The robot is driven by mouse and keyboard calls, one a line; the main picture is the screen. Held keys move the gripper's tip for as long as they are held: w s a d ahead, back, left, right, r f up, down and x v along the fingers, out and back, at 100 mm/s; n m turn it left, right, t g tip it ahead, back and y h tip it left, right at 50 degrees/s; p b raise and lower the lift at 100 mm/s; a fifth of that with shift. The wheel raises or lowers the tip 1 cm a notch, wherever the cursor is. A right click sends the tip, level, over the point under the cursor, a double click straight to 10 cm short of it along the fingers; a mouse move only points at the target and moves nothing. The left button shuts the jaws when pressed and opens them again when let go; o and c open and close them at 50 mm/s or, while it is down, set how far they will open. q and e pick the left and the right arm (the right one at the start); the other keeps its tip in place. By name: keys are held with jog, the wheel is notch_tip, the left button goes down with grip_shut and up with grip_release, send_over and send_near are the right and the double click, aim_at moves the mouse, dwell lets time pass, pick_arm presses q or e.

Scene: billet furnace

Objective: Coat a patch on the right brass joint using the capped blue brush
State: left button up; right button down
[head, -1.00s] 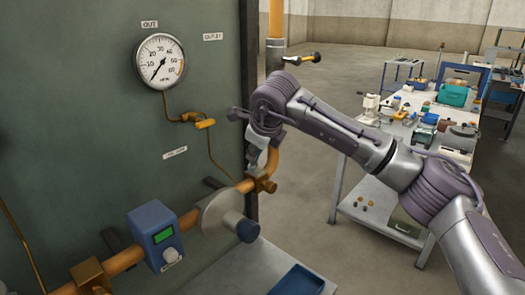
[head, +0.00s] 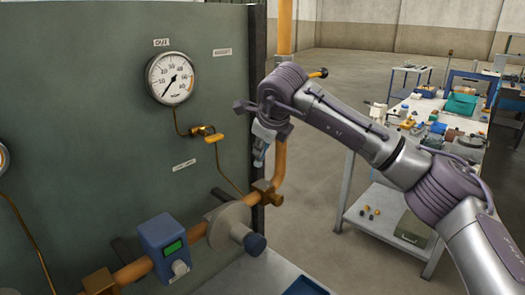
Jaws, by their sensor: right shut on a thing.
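The right brass joint (head: 265,193) is a block on the copper pipe, near the right edge of the green panel. My right gripper (head: 262,143) points down above it, close to the panel. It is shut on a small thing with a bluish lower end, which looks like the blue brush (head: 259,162). The brush's lower end shows a little above the joint, apart from it in the picture; the cap cannot be made out. No coated patch can be made out on the joint. My left gripper is not in view.
A grey disc-shaped fitting (head: 230,228) and a blue box with a green display (head: 164,246) sit along the pipe. A cluttered workbench (head: 430,125) stands at right.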

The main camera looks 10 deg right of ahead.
jog(key=shift+r, duration=0.45)
jog(key=shift+r+p, duration=0.85)
jog(key=shift+r, duration=0.7)
jog(key=shift+f, duration=0.1)
